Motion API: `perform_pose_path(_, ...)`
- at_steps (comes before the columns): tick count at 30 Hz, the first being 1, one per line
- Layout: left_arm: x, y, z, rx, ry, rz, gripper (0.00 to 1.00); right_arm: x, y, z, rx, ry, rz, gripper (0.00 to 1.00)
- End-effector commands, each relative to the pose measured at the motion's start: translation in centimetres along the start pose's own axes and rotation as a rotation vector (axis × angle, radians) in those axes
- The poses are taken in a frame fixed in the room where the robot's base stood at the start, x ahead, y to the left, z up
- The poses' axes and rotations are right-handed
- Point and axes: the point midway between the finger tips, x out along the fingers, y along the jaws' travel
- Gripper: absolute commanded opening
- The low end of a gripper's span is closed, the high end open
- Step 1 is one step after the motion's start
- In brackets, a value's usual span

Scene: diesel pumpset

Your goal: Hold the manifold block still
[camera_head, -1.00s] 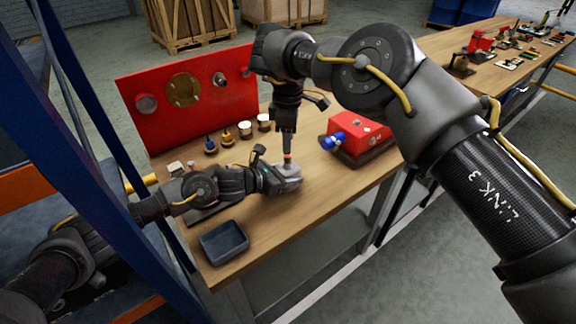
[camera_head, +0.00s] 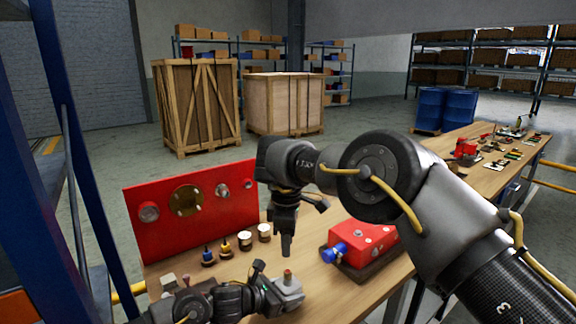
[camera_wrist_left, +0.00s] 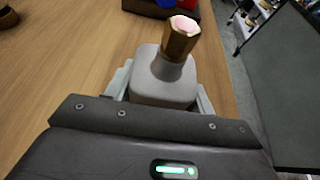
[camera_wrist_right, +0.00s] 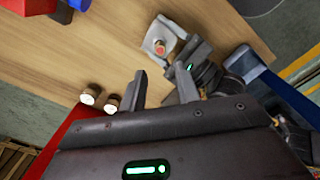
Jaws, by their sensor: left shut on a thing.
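The manifold block (camera_head: 288,291) is a grey block with a brass fitting (camera_wrist_left: 181,38) standing upright on it, its top pinkish. The block (camera_wrist_left: 165,82) sits between the fingers of my left gripper (camera_head: 272,294), which is shut on it at the wooden bench. The left wrist view shows a pale finger on each side of the block. My right gripper (camera_head: 286,254) points down above the fitting, apart from it. In the right wrist view its fingers (camera_wrist_right: 161,80) are spread with nothing between them, and the block (camera_wrist_right: 160,38) lies beyond them.
A red panel (camera_head: 160,235) with round fittings stands at the bench's back left. Small bottles and pale-topped cylinders (camera_head: 245,241) stand before it. A red box (camera_head: 368,241) with a blue part is to the right. Bare wood (camera_head: 325,300) lies between block and box.

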Motion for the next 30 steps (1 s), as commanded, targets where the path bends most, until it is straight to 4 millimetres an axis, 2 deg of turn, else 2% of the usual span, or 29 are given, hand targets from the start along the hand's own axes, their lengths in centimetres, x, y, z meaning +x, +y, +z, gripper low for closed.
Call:
perform_pose_path(7,0.0,0.0,0.2,0.0,-0.004,0.0,0.15,0.9,0.0,0.0,0.001,-0.001,-0.001,0.32)
perform_pose_path(21,0.0,0.0,0.2,0.0,-0.004,0.0,0.15,7.1,0.0,0.0,0.001,0.001,-0.003,0.32)
perform_pose_path(30,0.0,0.0,0.2,0.0,-0.004,0.0,0.15,8.9,0.0,0.0,0.001,0.0,0.001,0.32)
